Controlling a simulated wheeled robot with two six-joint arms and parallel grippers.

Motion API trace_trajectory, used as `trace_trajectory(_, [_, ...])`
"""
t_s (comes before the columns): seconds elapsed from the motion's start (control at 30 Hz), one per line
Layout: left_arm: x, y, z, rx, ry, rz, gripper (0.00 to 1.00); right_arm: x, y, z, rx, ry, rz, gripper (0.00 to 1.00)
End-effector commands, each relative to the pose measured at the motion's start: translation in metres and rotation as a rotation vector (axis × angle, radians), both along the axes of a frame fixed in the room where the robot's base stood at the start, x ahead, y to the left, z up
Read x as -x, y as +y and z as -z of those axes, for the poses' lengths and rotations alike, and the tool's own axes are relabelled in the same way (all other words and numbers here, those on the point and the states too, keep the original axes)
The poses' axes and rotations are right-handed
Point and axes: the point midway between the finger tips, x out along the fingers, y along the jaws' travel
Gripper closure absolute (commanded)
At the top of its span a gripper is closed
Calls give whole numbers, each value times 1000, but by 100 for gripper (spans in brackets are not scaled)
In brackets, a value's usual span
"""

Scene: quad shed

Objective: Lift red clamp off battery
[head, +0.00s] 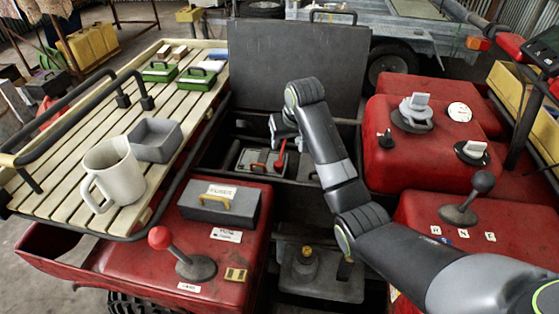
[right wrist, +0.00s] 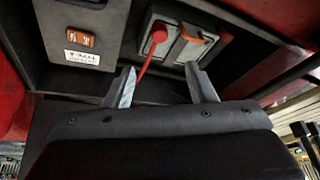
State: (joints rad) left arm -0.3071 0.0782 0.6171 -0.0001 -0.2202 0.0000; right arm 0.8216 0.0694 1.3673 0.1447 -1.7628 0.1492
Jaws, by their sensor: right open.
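The red clamp (head: 279,156) is on the grey battery (head: 250,158), inside the open compartment in the head view. In the right wrist view the clamp (right wrist: 158,37) has a round red top and a thin red part reaching down between my fingers. The battery (right wrist: 171,56) is behind it. My right gripper (head: 281,130) is above the clamp, partly hidden by its own wrist. In the right wrist view my right gripper (right wrist: 161,78) has its fingers apart, one on each side of the thin red part, with no visible grip on it. My left gripper is not in view.
The raised dark lid (head: 290,65) stands behind the compartment, and its walls are close around my gripper. A grey fuse box (head: 215,203) and a red-knobbed lever (head: 165,240) are at left. A slatted rack (head: 60,185) carries a mug (head: 120,175). Red bodywork (head: 385,110) is at right.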

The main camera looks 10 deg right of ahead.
Motion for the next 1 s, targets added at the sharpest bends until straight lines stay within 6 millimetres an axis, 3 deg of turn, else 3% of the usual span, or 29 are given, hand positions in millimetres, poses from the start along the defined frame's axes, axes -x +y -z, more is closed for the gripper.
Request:
trace_trajectory(0.1, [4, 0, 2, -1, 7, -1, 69, -9, 2, 25, 1, 5, 1, 50])
trace_trajectory(0.6, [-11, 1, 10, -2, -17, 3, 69, -40, 8, 100, 1, 3, 0, 50])
trace_trajectory(1.0, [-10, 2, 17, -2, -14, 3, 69, -52, 11, 128, 1, 0, 0, 50])
